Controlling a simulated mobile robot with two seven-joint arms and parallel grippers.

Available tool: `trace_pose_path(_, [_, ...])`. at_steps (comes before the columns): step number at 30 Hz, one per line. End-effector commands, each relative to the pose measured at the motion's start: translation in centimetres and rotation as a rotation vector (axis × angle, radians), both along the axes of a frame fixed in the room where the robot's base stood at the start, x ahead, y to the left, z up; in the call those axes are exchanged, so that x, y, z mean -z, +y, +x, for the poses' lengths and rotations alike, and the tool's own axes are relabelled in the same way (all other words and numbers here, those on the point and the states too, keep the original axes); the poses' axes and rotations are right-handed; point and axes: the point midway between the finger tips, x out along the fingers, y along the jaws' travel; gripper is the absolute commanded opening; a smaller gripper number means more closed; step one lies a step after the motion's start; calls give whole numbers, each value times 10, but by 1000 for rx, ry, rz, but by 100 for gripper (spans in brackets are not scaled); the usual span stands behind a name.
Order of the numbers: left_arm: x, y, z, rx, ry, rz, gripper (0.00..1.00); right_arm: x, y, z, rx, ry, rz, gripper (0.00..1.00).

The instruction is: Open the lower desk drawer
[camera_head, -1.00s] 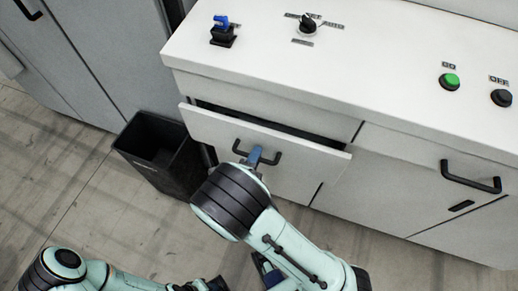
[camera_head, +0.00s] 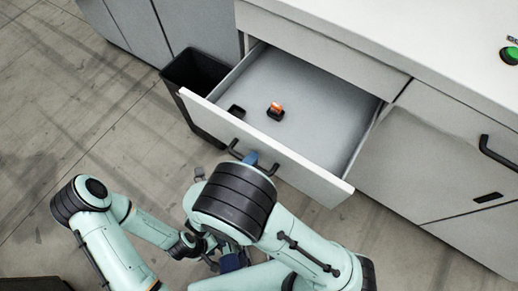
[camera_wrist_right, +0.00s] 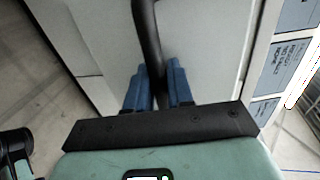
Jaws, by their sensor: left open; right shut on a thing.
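A light grey desk drawer (camera_head: 300,97) stands pulled well out, its inside in full view in the head view. Its front carries a black bar handle (camera_head: 266,171). My right gripper (camera_head: 251,158) is shut on this handle. In the right wrist view the handle (camera_wrist_right: 147,35) runs between the blue fingers of my right gripper (camera_wrist_right: 160,85). My left gripper (camera_head: 232,262) is open and empty, low in front of the drawer and partly hidden by my right arm. I cannot tell from these frames whether another drawer lies below.
In the drawer lie a small orange and black object (camera_head: 276,111) and a small black piece (camera_head: 237,111). A black bin (camera_head: 192,72) stands left of the drawer, close to its front. A cabinet with another black handle (camera_head: 497,152) is at right. Floor at left is clear.

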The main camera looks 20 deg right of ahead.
Motion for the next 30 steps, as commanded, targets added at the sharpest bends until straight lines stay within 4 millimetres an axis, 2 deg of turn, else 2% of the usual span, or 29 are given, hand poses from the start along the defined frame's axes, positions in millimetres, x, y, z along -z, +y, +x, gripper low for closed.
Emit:
trace_pose_path(3, [1,0,0,0,-1,0,43,0,12,-10,-1,0,1,0])
trace_pose_path(9, [1,0,0,-1,-2,1,43,0,22,-18,0,-1,2,0])
trace_pose_path(21, [1,0,0,-1,-2,1,43,0,23,-19,1,-1,2,0])
trace_pose_path(22, [1,0,0,-1,-2,1,43,0,23,-19,0,-1,2,25])
trace_pose_path(23, [1,0,0,-1,-2,1,43,0,23,-19,0,-1,2,35])
trace_pose_path(24, [1,0,0,-1,-2,1,43,0,23,-19,0,-1,2,40])
trace_pose_path(30, [1,0,0,-1,-2,1,43,0,23,-19,0,-1,1,40])
